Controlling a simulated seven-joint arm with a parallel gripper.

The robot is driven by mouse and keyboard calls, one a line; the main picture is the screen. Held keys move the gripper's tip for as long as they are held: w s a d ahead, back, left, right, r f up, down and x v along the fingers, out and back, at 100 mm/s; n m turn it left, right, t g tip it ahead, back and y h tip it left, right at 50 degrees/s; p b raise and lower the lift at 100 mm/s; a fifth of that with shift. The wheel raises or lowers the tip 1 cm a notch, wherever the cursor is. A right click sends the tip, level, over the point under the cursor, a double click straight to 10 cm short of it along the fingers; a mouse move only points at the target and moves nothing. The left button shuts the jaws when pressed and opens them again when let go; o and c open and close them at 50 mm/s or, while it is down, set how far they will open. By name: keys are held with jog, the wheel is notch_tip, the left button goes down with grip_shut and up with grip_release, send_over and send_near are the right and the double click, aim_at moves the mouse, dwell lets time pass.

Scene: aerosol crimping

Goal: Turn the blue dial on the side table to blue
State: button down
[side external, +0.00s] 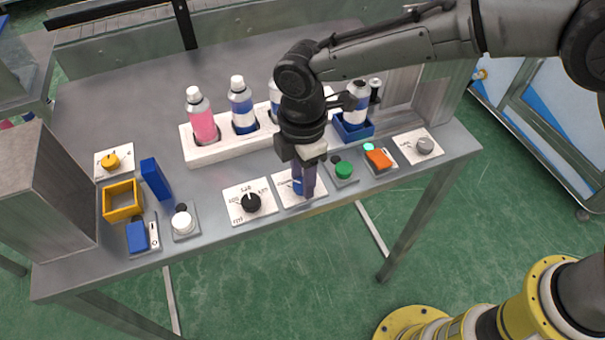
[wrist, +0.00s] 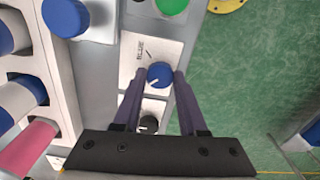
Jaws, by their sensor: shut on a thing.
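The blue dial (wrist: 159,75) sits on a white label plate (wrist: 139,50) with printed marks. A white pointer line shows on the dial's face; I cannot read which mark it points to. In the side view the dial (side external: 298,187) is mostly hidden behind my fingers, and its plate (side external: 315,197) lies near the front edge of the grey table. My gripper (wrist: 158,78) points down with its two purple fingers on either side of the dial, shut on it. In the side view my gripper (side external: 304,192) stands over the plate.
A black dial (side external: 251,202) is just left and a green button (side external: 344,170) just right of the blue dial. A white rack (side external: 188,147) with several bottles stands behind. An orange switch (side external: 378,158) and a grey dial (side external: 425,146) are farther right.

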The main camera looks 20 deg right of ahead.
jog(key=shift+m, duration=0.4)
jog(key=m, duration=0.3)
jog(key=shift+r+m, duration=0.1)
jog(key=shift+m, duration=0.3)
jog(key=m, duration=0.4)
jog(key=shift+m, duration=0.3)
jog(key=m, duration=0.4)
jog(key=shift+a, duration=0.1)
jog(key=shift+m, duration=2.5)
jog(key=shift+c, duration=2.3)
grip_release()
notch_tip(320, 180, up, 14)
